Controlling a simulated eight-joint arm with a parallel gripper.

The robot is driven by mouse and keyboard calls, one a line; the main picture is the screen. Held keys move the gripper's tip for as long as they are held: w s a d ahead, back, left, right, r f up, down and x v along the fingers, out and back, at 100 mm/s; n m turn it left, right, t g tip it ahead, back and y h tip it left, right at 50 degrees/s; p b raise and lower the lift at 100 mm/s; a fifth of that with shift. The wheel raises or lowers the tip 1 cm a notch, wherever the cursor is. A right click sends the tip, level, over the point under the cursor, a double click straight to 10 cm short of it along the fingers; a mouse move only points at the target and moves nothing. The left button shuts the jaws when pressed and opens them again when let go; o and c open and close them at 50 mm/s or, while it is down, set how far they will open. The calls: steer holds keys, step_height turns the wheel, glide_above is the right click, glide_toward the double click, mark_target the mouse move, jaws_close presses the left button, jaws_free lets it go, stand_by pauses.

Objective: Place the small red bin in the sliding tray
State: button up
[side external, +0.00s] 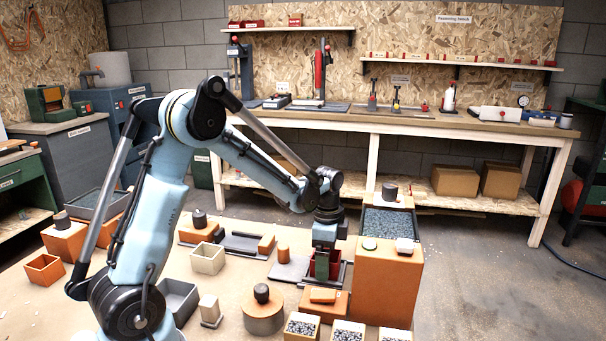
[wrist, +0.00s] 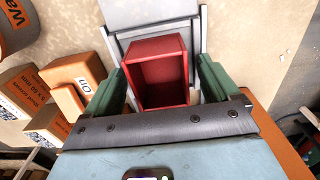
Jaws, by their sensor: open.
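The small red bin (wrist: 158,72) is an open box, seen from above in the wrist view. It sits within the grey frame of the sliding tray (wrist: 146,13), toward the tray's near end. In the side view the bin (side external: 334,265) shows partly behind my gripper, and the tray's grey plate (side external: 287,271) extends to the left. My gripper (wrist: 160,78) is open, with one green finger on each side of the bin. Gaps show at the upper parts of the fingers; whether they touch lower down is hidden. The gripper (side external: 323,265) points down in the side view.
A tall orange block (side external: 385,285) with a gravel-filled tray (side external: 388,222) behind it stands close on the right. A low orange block (side external: 322,297) is in front. A beige bin (side external: 207,259) and a round orange block (side external: 262,312) stand left.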

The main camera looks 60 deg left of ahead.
step_height(320, 180, up, 12)
steer(key=s+d+n+t, duration=0.7)
steer(key=s+d+n, duration=0.2)
steer(key=s+d, duration=0.1)
steer(key=shift+s+d+f, duration=0.25)
steer(key=shift+s+d, duration=0.1)
steer(key=shift+d, duration=0.3)
stand_by(1.2)
